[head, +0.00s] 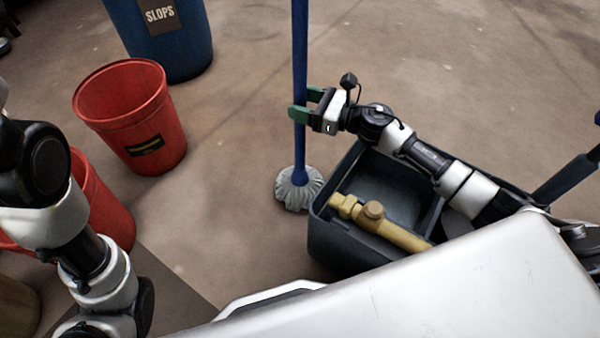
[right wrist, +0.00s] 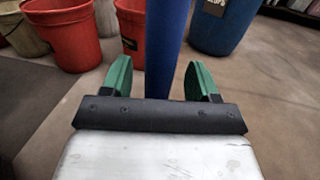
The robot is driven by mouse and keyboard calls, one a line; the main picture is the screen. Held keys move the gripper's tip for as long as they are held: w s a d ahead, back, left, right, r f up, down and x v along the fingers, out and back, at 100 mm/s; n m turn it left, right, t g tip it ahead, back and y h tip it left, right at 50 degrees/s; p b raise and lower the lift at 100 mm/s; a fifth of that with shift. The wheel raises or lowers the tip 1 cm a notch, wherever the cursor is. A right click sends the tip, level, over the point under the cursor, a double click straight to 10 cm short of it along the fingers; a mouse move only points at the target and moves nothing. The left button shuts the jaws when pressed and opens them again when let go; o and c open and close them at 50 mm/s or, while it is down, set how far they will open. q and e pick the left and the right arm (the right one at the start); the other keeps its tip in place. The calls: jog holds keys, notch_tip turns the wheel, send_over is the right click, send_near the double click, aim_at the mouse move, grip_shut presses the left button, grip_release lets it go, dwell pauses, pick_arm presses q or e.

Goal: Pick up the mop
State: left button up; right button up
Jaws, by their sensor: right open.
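The mop stands upright on the floor, with a blue handle (head: 300,60) and a grey-white mop head (head: 297,188). My right gripper (head: 301,103), with green fingers, is at the handle above the mop head. In the right wrist view the blue handle (right wrist: 167,50) runs between the two green fingers (right wrist: 160,80). The fingers are apart, with gaps on both sides of the handle. My left arm shows at the left of the head view, but its gripper is out of view.
A dark bin (head: 320,226) holding a yellow pipe-like fitting (head: 376,220) stands under my right arm. A red bucket (head: 135,115), another red bucket (head: 103,205) and a blue barrel labelled SLOPS (head: 175,50) stand left. The floor beyond the mop is clear.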

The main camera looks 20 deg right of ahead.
jog(key=shift+b+x, duration=0.3)
jog(key=shift+x, duration=1.05)
grip_shut()
jog(key=shift+r, duration=0.15)
